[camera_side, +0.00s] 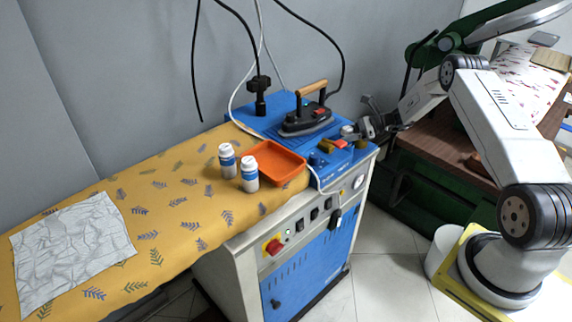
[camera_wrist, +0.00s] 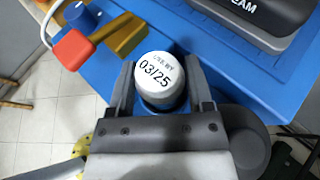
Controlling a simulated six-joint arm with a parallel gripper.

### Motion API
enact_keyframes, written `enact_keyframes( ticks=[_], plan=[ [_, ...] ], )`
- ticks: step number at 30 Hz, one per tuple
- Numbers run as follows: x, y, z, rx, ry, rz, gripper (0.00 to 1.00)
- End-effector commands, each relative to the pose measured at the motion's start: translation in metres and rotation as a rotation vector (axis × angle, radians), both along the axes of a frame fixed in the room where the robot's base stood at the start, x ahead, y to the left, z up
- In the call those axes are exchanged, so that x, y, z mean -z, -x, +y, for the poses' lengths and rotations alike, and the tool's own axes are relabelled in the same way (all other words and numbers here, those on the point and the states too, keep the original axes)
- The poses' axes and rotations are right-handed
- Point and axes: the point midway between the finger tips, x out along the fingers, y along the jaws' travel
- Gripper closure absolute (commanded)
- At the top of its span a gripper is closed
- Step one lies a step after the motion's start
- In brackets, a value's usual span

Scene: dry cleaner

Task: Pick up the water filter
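A small cylinder with a white top (camera_wrist: 160,77) marked "USE BY 03/25" stands between the fingers of my gripper (camera_wrist: 161,85) in the wrist view. The pictures do not confirm that it is the water filter. The fingers flank it closely; whether they press on it is unclear. In the side view my gripper (camera_side: 358,131) is over the right end of the blue machine top, with the white top (camera_side: 347,130) showing at its tip. Two white bottles with blue labels, a left one (camera_side: 228,160) and a right one (camera_side: 249,174), stand on the ironing board, well away from my gripper.
An iron (camera_side: 306,117) stands just left of my gripper; its dark base (camera_wrist: 262,18) fills the wrist view's top right. A red-tipped brass valve (camera_wrist: 72,48) and a blue knob (camera_wrist: 82,17) are close by. An orange tray (camera_side: 275,164) lies beside the bottles. Cables hang above.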

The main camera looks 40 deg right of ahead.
Motion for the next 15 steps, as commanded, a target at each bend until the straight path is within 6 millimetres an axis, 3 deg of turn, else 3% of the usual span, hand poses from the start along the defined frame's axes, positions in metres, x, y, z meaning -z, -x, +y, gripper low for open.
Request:
enact_keyframes(
  ticks=[1,5,6,15],
  plan=[
    [0.0,0.0001,-0.0001,0.0,0.0,0.0,0.53],
    [0.0,0.0001,0.0,0.0,0.0,0.0,0.95],
    [-0.0004,0.0,-0.0001,0.0,0.0,0.0,1.0],
    [-0.002,-0.0001,-0.0002,0.0,0.001,-0.001,1.0]
  ],
)
